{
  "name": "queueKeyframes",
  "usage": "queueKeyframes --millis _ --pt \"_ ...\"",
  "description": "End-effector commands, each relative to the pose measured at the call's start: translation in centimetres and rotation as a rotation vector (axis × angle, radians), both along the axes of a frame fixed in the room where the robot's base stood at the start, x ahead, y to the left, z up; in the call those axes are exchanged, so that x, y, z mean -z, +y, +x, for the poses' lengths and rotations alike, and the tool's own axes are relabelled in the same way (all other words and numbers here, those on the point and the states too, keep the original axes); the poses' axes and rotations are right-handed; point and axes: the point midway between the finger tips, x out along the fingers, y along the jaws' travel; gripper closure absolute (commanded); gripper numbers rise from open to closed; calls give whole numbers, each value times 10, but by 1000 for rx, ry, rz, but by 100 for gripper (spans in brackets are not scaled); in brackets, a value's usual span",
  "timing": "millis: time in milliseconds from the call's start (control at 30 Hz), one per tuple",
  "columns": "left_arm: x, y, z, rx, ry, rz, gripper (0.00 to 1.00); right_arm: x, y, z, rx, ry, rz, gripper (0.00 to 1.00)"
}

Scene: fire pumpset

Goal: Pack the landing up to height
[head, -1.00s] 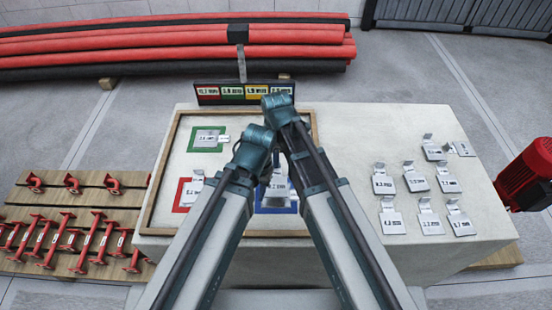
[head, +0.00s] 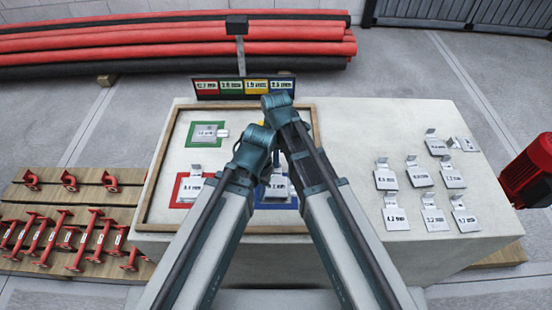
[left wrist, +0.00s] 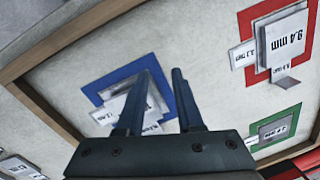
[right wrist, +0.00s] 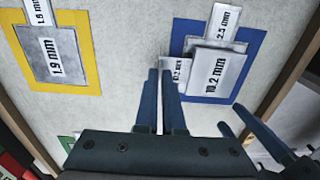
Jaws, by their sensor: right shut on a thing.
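The blue-framed landing (right wrist: 258,52) bears a grey shim marked 10.2 mm (right wrist: 218,72), with a 2.5 mm tag above it and a small tag (right wrist: 177,72), partly hidden, at its left. My right gripper (right wrist: 160,78) is at the left side of this stack, shut on a thin pale shim tab. My left gripper (left wrist: 158,75) is open and empty near the blue landing (left wrist: 115,84). In the head view my arms partly hide the blue landing (head: 266,206). Red (head: 176,190), green (head: 193,143) and yellow landings (right wrist: 92,60) also hold shims.
A sign with coloured height labels (head: 244,88) stands behind the framed board (head: 150,205). Several loose shims (head: 419,174) lie on the table's right. Red supports (head: 85,240) lie on a pallet at left.

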Motion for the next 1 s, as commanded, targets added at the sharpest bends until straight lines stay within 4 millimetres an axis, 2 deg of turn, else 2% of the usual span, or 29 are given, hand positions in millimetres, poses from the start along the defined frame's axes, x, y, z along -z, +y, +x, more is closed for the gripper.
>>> queueKeyframes --millis 800,1000 --pt "12 0 0 0 0 0 64 12 0 0 0 0 0 100" --pt "11 0 0 0 0 0 64 11 0 0 0 0 0 62"
